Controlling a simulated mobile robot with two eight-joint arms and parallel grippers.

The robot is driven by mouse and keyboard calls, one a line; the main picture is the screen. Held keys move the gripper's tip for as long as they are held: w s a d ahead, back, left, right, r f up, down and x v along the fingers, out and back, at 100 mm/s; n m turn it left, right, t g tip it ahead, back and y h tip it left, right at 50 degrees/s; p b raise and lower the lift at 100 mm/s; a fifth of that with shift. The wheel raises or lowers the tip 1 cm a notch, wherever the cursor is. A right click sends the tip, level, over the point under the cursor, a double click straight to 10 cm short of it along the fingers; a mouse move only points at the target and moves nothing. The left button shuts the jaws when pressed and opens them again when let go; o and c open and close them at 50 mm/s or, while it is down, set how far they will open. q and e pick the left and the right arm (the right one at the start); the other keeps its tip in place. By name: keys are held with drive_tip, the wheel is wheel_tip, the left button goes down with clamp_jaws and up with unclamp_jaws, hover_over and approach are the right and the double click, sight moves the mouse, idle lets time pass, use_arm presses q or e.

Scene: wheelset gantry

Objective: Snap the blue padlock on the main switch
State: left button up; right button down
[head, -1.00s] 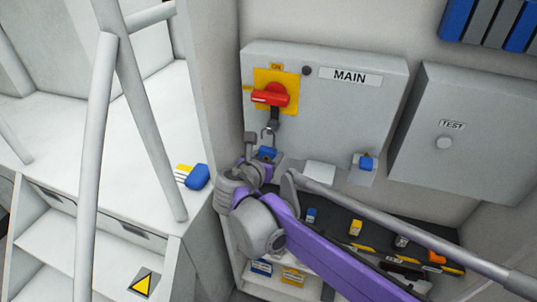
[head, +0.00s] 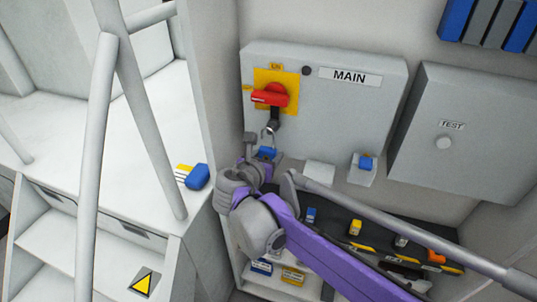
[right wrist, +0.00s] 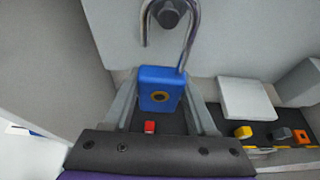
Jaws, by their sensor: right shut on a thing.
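The blue padlock (head: 267,152) is in my right gripper (head: 262,159), just below the main switch. In the right wrist view the padlock (right wrist: 147,84) sits between the two fingers of my right gripper (right wrist: 160,100), which is shut on it. Its shackle is open, with one free end at the left. A dark round part (right wrist: 168,15) shows inside the shackle loop; I cannot tell whether the shackle passes through it. The main switch (head: 270,95) has a red handle on a yellow plate, with a dark tab (head: 273,117) below it. My left gripper is not in view.
The grey MAIN box (head: 345,105) carries the switch; a TEST box (head: 450,145) stands right of it. Another blue item (head: 366,163) sits on a small grey block. Several small items lie on the dark shelf (head: 335,222) below. A blue-and-yellow object (head: 196,177) lies on the left ledge.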

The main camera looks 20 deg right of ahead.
drive_tip(key=shift+w+d, duration=0.7)
drive_tip(key=shift+w, duration=0.35)
drive_tip(key=shift+c, duration=0.6)
unclamp_jaws()
drive_tip(key=shift+s+a, duration=0.1)
drive_tip(key=shift+s, duration=0.05)
drive_tip(key=v, duration=1)
drive_tip(key=shift+s+r, duration=0.2)
drive_tip(key=shift+a, duration=0.1)
